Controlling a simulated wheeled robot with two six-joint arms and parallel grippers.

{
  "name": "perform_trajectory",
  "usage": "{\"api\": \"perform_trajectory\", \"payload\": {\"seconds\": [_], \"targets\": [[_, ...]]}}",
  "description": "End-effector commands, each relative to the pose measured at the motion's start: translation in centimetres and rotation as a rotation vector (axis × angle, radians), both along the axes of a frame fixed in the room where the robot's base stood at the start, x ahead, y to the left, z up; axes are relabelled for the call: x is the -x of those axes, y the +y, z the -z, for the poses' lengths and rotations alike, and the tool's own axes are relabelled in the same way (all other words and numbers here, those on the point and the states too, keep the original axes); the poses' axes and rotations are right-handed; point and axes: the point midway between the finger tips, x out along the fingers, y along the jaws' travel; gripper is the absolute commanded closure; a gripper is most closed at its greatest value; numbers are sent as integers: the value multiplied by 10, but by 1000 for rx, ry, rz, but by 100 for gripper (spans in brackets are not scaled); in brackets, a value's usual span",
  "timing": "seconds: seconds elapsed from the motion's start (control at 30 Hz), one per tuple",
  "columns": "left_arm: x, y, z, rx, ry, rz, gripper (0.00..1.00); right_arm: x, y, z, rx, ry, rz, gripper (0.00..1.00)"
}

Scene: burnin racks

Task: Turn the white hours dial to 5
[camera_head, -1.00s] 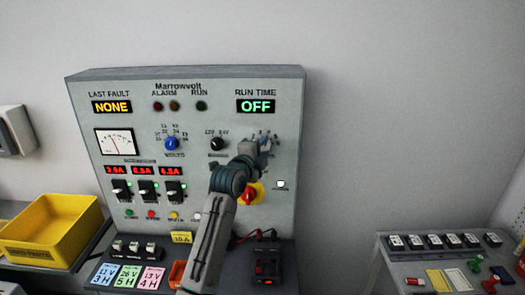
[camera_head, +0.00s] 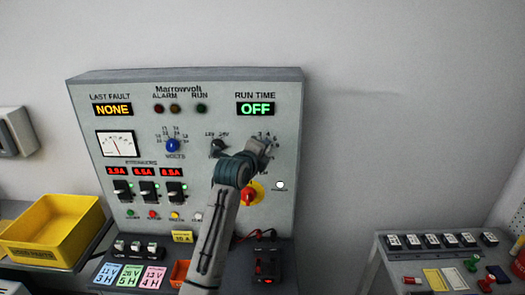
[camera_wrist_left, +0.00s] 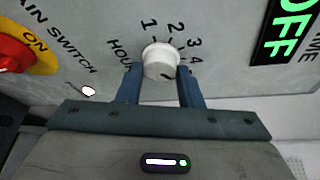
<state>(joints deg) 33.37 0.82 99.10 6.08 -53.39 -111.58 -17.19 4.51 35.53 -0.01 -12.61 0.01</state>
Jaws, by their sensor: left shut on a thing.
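The white hours dial (camera_wrist_left: 160,58) is on the panel in the left wrist view, with the numbers 1 to 4 printed around it and a partly hidden hours label. A short dark mark shows on its face, but I cannot tell which number it points to. My left gripper (camera_wrist_left: 161,80) has one finger on each side of the dial and is shut on it. In the head view my left gripper (camera_head: 258,148) covers most of the dial. The run time display (camera_head: 256,108) reads OFF. My right gripper is not in view.
The red and yellow main switch (camera_head: 250,194) sits just below my gripper. A black knob (camera_head: 218,146) and the blue volts knob (camera_head: 172,145) are to the left. A yellow bin (camera_head: 52,250) stands at left, a side table (camera_head: 420,262) with small parts at right.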

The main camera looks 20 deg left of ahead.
Motion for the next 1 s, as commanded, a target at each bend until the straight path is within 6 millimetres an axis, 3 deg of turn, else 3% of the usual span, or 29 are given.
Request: {"api": "perform_trajectory", "payload": {"seconds": [0.2, 0.23, 0.33, 0.7, 1.0], "targets": [[-1, 1, -7, -2, -15, -3, 90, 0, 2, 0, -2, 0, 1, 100], [-1, 1, -7, -2, -15, -3, 63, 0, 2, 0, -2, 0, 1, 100], [0, 1, -6, -2, -13, -3, 45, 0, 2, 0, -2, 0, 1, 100], [4, 1, -2, 0, -7, -1, 45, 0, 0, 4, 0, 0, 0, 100], [51, 6, -8, -2, -10, -2, 45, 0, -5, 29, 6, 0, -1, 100]]}}
